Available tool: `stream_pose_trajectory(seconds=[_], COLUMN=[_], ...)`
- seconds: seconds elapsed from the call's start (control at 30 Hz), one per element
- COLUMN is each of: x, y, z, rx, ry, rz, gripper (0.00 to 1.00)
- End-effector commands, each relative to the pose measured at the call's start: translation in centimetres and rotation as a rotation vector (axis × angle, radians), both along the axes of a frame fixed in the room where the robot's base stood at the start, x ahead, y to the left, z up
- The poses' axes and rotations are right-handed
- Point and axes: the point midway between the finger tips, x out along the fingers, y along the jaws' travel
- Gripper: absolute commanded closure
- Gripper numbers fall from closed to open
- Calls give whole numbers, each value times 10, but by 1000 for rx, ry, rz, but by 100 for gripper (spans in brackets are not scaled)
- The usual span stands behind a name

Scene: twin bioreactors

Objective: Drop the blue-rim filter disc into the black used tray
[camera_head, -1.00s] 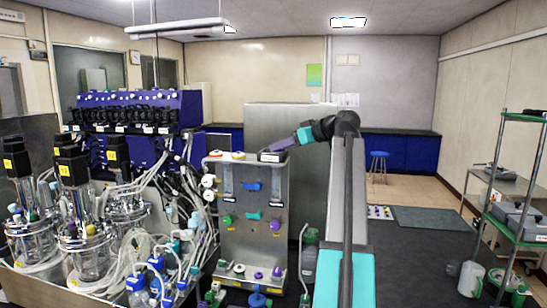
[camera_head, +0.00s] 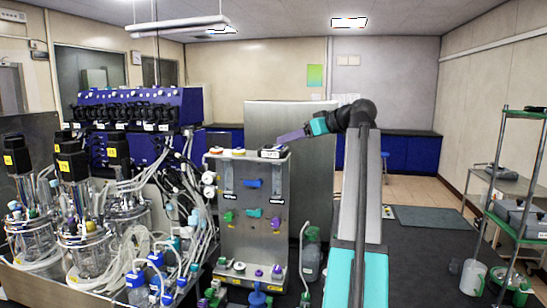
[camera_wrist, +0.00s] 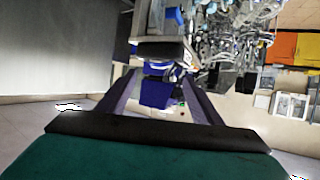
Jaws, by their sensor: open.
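The black tray (camera_head: 272,153) sits at the right end of the top of a steel panel stand (camera_head: 240,195), with something pale showing inside it. My gripper (camera_head: 281,139) has purple fingers and is just above and to the right of this tray, apart from it. In the wrist view my gripper (camera_wrist: 158,74) is open, with a clear gap and nothing held between its fingers. I cannot make out a blue-rim disc in either view; the tray's inside is too small to tell.
Glass bioreactors (camera_head: 85,240) with tangled tubes crowd the left.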

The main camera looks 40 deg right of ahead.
Motion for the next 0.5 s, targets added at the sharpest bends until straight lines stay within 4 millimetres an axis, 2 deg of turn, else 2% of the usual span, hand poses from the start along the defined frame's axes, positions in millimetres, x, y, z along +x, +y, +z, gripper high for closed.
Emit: stream_pose_trajectory(seconds=[0.3,0.5], x=[-48,-73], y=[-4,-6], z=[18,29], rx=[-3,-1], ry=[0,0], rz=[-1,-1], gripper=[40,40])
